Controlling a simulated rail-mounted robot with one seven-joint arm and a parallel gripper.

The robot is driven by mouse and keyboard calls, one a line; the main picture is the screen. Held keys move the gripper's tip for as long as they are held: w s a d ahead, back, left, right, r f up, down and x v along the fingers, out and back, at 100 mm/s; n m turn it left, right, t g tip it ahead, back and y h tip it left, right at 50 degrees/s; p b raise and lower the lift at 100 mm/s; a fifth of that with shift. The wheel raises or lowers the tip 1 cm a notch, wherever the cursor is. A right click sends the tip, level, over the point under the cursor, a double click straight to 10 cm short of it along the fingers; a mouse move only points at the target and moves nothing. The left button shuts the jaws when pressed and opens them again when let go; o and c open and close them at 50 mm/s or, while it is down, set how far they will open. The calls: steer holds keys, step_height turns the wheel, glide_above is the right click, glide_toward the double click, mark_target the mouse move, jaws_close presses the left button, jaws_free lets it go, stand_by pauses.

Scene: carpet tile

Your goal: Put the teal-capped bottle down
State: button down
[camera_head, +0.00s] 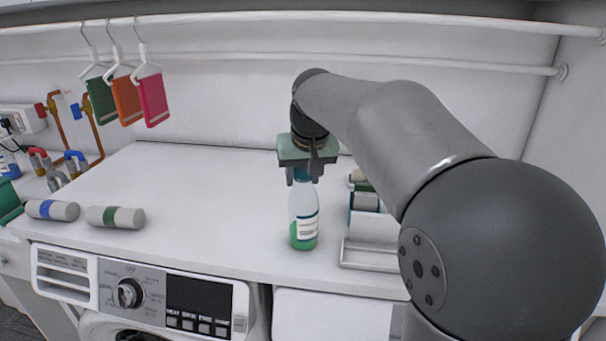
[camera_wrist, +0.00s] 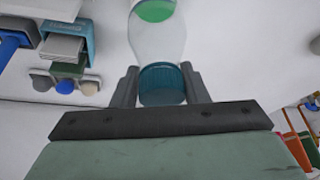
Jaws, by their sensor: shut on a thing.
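The teal-capped bottle (camera_head: 304,217) is clear, with a white label and green liquid at its bottom. It stands upright over the white counter (camera_head: 200,191); I cannot tell whether its base touches the surface. My gripper (camera_head: 304,178) points down from above and is shut on the bottle's cap. In the wrist view my gripper's fingers (camera_wrist: 160,88) sit on both sides of the teal cap (camera_wrist: 162,84), and the clear body of the bottle (camera_wrist: 157,38) extends away from them. The arm hides nothing of the bottle's lower part.
A white rack (camera_head: 372,257) with boxes stands close right of the bottle. Two grey rolls (camera_head: 115,217) with coloured bands lie at the left. Coloured cloths (camera_head: 127,101) hang from a rail behind. The counter's middle left is clear; its front edge lies above a washing machine (camera_head: 150,296).

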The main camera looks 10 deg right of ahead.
steer(key=shift+f, duration=0.2)
steer(key=c, duration=0.8)
jaws_free()
steer(key=shift+c, duration=0.2)
steer(key=shift+r, duration=0.5)
steer(key=v, duration=1.1)
steer(key=s+f+g, duration=0.2)
steer(key=s+f, duration=1)
steer(key=f, duration=0.3)
steer(key=s+f+g, duration=0.2)
steer(key=s+f, duration=1)
steer(key=f, duration=0.3)
steer(key=shift+s+a+n, duration=0.3)
steer(key=shift+s+n, duration=0.05)
steer(key=shift+n, duration=0.05)
